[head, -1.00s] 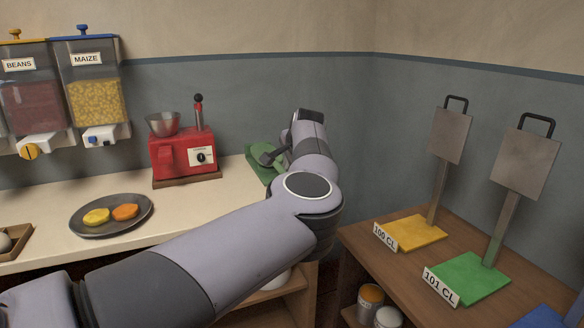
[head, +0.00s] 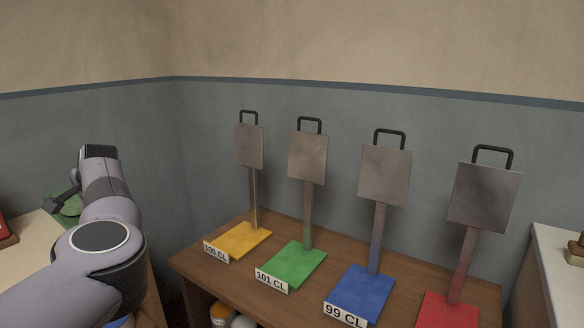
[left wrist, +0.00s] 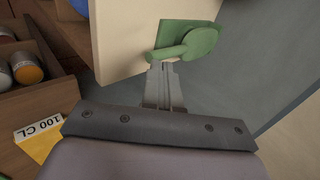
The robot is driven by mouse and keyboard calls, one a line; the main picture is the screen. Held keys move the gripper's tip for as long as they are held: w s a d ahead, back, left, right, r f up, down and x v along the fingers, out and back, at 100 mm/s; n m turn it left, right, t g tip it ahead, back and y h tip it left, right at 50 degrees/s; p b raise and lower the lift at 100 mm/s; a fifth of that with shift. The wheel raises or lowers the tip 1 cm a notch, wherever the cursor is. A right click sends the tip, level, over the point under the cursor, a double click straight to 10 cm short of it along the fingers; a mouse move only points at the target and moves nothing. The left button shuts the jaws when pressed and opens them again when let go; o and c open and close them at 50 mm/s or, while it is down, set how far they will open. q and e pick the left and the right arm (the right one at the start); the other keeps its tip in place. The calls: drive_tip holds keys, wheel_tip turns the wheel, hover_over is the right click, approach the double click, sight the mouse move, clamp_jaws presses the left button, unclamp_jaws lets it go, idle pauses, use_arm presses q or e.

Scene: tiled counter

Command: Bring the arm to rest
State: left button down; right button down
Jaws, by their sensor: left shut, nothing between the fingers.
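My left arm (head: 100,235) comes in from the lower left in the head view and reaches up and away over the counter end. In the left wrist view my left gripper (left wrist: 163,72) is shut, its fingers together with nothing between them. A green object (left wrist: 192,42) with a rounded part and a stubby handle, on a flat green base, shows just beyond the fingertips. I cannot tell the gap between them. In the head view the green object (head: 68,208) is partly hidden behind my arm. My right gripper is out of view.
A wooden stand holds upright metal plates on yellow (head: 238,241), green (head: 292,266), blue (head: 360,294) and red (head: 447,312) bases. Jars (left wrist: 26,68) sit on a lower shelf. A pale counter (head: 30,240) lies left, another (head: 545,262) right. Walls close the corner behind.

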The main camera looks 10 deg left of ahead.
use_arm(q)
drive_tip(key=s+a+r+m+g+y+p, duration=0.2)
drive_tip(key=s+a+m+y+p, duration=0.1)
drive_tip(key=s+a+m+y, duration=0.9)
drive_tip(key=w+d+m+t+h+p, duration=0.15)
drive_tip(key=d+m+t, duration=0.4)
drive_tip(key=m, duration=0.55)
drive_tip(key=w+d+m+t+h+p, duration=0.15)
drive_tip(key=d+m+t, duration=0.25)
drive_tip(key=m+t, duration=0.5)
drive_tip(key=s+d+f+m+h+p, duration=0.1)
drive_tip(key=s+d+f+m+h, duration=0.1)
drive_tip(key=d+f+m+h, duration=0.65)
drive_tip(key=s+d+f+m+h+p, duration=0.2)
drive_tip(key=d+f+m+h, duration=0.25)
drive_tip(key=d+m, duration=0.75)
drive_tip(key=s+d+f+m+g+h+p, duration=0.1)
drive_tip(key=s+d+f+m+g+h, duration=0.2)
drive_tip(key=s+d+f+m, duration=0.3)
drive_tip(key=s+d+f+m+g+h+p, duration=0.1)
drive_tip(key=s+d+f+m+g+h, duration=0.2)
drive_tip(key=s, duration=1.1)
drive_tip(key=d+f+m, duration=0.3)
drive_tip(key=d+m, duration=0.3)
drive_tip(key=m, duration=0.2)
